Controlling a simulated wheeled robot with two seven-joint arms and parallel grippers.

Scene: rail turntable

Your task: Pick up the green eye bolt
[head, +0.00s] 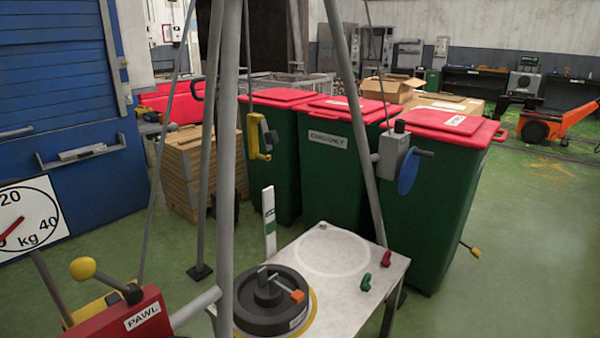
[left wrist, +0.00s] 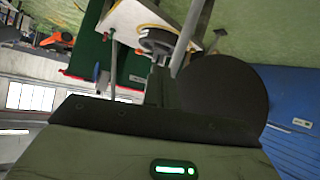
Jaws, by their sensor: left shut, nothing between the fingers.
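The green eye bolt (head: 364,282) lies on the white table top (head: 340,303), near its right edge in the head view. A red eye bolt (head: 386,258) lies just behind it. A black round weight-like disc (head: 262,312) with an orange piece on top sits at the table's front left, on a yellow ring. My left gripper (left wrist: 156,82) shows in the left wrist view, shut and empty, with the black disc (left wrist: 160,40) beyond its fingertips. It is not seen in the head view, and my right gripper is in neither view. I cannot make out the green bolt in the wrist view.
Grey tripod legs (head: 228,150) rise around the table. Green bins with red lids (head: 435,200) stand behind the table. A white ring marks a bare part of the table top.

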